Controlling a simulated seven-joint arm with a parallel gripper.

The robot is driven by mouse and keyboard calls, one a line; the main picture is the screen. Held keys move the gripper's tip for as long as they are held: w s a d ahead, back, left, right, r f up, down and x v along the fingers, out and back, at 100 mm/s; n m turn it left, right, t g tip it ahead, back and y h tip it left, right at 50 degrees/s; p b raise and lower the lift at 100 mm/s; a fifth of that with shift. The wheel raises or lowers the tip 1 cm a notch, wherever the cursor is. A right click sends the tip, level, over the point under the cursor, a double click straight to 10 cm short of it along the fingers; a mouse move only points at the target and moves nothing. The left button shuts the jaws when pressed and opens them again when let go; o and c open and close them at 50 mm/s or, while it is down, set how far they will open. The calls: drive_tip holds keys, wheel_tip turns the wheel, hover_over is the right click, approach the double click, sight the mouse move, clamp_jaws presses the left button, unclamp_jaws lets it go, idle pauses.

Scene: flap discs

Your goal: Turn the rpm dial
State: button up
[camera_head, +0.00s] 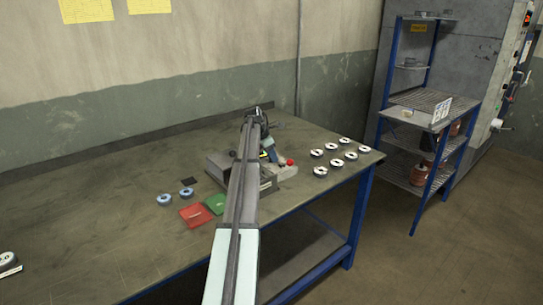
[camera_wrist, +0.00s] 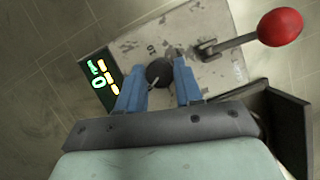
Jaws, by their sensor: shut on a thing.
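In the wrist view a round black dial (camera_wrist: 159,73) with a pale pointer mark sits on a worn grey panel (camera_wrist: 205,22). My gripper (camera_wrist: 159,80) has its two blue fingers on either side of the dial, shut on it. A dark display (camera_wrist: 101,80) with lit green and yellow marks is left of the dial. In the head view my arm hides the dial and much of the machine (camera_head: 222,162); the gripper itself is hard to make out there.
A lever with a red ball knob (camera_wrist: 280,27) stands close to the right of my gripper; it also shows in the head view (camera_head: 290,162). Several white-topped discs (camera_head: 337,162) lie right of the machine. Red (camera_head: 195,215) and green (camera_head: 215,203) mats and two blue-rimmed discs (camera_head: 164,199) lie left.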

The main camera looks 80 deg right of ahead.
drive_tip(key=shift+m, duration=0.3)
drive_tip(key=m, duration=0.1)
drive_tip(key=m+y, duration=0.1)
drive_tip(key=shift+d+m, duration=0.2)
drive_tip(key=shift+m, duration=0.1)
drive_tip(key=m+y, duration=0.1)
drive_tip(key=m, duration=0.1)
drive_tip(key=m+y, duration=0.1)
drive_tip(key=m, duration=0.1)
drive_tip(key=shift+d+m+g, duration=0.15)
drive_tip(key=shift+m+g, duration=0.15)
drive_tip(key=m+y, duration=0.1)
drive_tip(key=m, duration=0.2)
drive_tip(key=shift+m, duration=0.3)
drive_tip(key=shift+m+t+y, duration=0.6)
drive_tip(key=shift+m+y, duration=0.1)
drive_tip(key=shift+m, duration=1)
drive_tip(key=o, duration=1)
